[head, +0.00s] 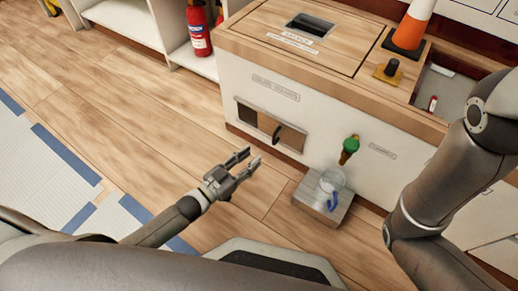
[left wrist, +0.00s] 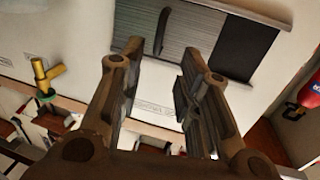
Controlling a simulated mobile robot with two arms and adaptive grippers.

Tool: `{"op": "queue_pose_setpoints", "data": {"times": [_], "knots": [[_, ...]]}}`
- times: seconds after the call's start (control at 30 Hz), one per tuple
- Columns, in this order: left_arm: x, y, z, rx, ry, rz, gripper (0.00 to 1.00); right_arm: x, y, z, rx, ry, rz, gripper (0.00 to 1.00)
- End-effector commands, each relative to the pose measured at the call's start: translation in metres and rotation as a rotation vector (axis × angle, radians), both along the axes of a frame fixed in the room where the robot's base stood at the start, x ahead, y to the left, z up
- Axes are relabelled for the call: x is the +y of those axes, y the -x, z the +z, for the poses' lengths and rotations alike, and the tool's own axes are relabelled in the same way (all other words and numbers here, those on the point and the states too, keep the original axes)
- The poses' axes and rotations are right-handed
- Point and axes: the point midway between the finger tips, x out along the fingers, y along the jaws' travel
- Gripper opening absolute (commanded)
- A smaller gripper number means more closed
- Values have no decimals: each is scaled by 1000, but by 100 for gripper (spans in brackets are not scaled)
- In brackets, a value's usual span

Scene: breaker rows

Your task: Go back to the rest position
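My left gripper (head: 249,158) is open and empty, held above the wooden floor in front of the white cabinet, left of a metal step. In the left wrist view its two fingers (left wrist: 160,80) stand apart with nothing between them. A slatted panel with a dark handle (left wrist: 162,30) shows beyond the fingertips. In the head view, the cabinet front (head: 300,130) has an opening with a partly open panel (head: 290,137) and a dark handle. My right arm comes in at the right edge; its gripper is out of view.
A green-topped tap (head: 350,145) sticks out of the cabinet above a clear jug (head: 331,180) on a metal step (head: 318,204). An orange cone (head: 413,25) stands on the cabinet top. A fire extinguisher (head: 199,32) stands at the back.

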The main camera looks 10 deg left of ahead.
Motion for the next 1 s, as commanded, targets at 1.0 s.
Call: {"op": "queue_pose_setpoints", "data": {"times": [1.0], "knots": [[-30,12,113,-173,111,-22,32,-2,-30,3,92,-4,4,32]]}}
